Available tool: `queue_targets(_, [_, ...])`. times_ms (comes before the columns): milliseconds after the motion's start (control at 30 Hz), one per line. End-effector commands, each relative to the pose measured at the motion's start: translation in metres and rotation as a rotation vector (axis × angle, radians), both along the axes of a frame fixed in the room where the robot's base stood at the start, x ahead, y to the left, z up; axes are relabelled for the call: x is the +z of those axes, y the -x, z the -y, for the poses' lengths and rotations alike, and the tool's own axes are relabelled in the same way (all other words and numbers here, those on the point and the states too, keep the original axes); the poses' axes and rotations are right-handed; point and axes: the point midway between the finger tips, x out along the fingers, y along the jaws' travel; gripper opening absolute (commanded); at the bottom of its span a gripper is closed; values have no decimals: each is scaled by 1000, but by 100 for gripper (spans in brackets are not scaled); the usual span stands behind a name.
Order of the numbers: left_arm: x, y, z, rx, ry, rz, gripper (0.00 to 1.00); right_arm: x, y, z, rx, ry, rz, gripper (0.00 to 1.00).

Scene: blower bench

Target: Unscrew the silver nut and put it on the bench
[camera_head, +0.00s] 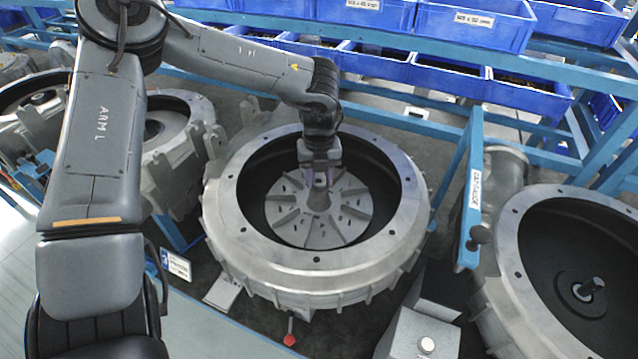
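The blower housing (240,215), a large grey ring, stands in the middle of the view with a finned silver impeller (300,232) inside. My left gripper (319,180) points down into the housing, right over the impeller's hub (318,198). Its two fingers are a little apart, one on each side of the top of the hub. I cannot make out the silver nut; the gripper covers that spot. I cannot tell whether the fingers press on anything. My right gripper is not in view.
The bench (215,325) shows a clear strip at the lower left. Another housing (515,270) stands at the right, with more castings at the left. A blue post (471,190) rises right of the middle housing. Blue bins (475,28) line the rack behind.

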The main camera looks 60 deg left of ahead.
Motion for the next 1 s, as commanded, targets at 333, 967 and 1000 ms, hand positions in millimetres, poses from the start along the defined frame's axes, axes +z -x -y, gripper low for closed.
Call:
queue_targets(333, [0, 0, 0, 14, 0, 0, 3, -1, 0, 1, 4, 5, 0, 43])
queue_targets(967, [2, 0, 0, 319, -1, -1, 3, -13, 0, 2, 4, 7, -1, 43])
queue_targets(1000, [2, 0, 0, 318, -1, -1, 3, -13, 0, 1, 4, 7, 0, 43])
